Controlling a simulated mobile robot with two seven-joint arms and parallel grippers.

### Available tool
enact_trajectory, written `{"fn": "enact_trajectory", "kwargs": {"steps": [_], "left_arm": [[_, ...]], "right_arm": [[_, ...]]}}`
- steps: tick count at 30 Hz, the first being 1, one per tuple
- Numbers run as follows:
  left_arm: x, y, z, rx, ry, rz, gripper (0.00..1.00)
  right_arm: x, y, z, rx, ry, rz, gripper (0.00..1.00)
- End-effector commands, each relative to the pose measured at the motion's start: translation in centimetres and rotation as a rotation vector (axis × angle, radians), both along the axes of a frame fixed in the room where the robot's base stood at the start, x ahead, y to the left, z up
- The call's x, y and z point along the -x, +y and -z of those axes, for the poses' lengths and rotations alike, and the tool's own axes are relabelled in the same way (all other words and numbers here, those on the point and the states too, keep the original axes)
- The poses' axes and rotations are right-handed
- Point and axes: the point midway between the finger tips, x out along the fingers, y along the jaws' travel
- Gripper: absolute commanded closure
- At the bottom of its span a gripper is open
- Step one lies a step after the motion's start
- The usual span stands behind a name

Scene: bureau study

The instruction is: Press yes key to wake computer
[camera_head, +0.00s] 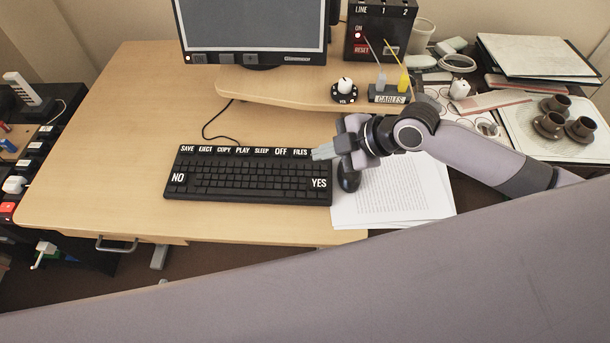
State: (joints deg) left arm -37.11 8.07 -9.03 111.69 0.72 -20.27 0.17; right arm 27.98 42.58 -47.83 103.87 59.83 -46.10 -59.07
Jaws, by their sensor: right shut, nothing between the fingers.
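The black keyboard (250,174) lies on the wooden desk. Its yes key (319,183) is the large key marked YES at the lower right corner, and the key marked NO sits at the left. The computer monitor (252,28) stands behind on a raised shelf; its screen looks plain grey. My right gripper (318,153) is shut and empty, pointing left. In the picture its fingertips are over the keyboard's upper right corner, just right of the FILES key and above the yes key. I cannot tell whether they touch the keyboard. My left gripper is not in view.
A dark mouse (347,178) sits below my right gripper, partly hidden, beside printed papers (400,192). A knob (344,88) and a CABLES holder (389,94) stand on the shelf. Cups on a tray (527,140) are at right. The desk left of the keyboard is clear.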

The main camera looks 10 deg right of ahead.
Motion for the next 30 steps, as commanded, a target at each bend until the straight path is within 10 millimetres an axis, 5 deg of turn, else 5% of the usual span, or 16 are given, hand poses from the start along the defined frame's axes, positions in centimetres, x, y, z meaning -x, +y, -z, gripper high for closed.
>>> {"fn": "enact_trajectory", "kwargs": {"steps": [17, 30], "left_arm": [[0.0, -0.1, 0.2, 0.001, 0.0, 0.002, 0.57], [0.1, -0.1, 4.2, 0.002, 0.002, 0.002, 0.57]], "right_arm": [[-0.2, -0.5, -0.2, 0.026, -0.005, -0.028, 1.0], [-0.2, -0.5, 4.2, 0.025, -0.006, -0.028, 1.0]]}}
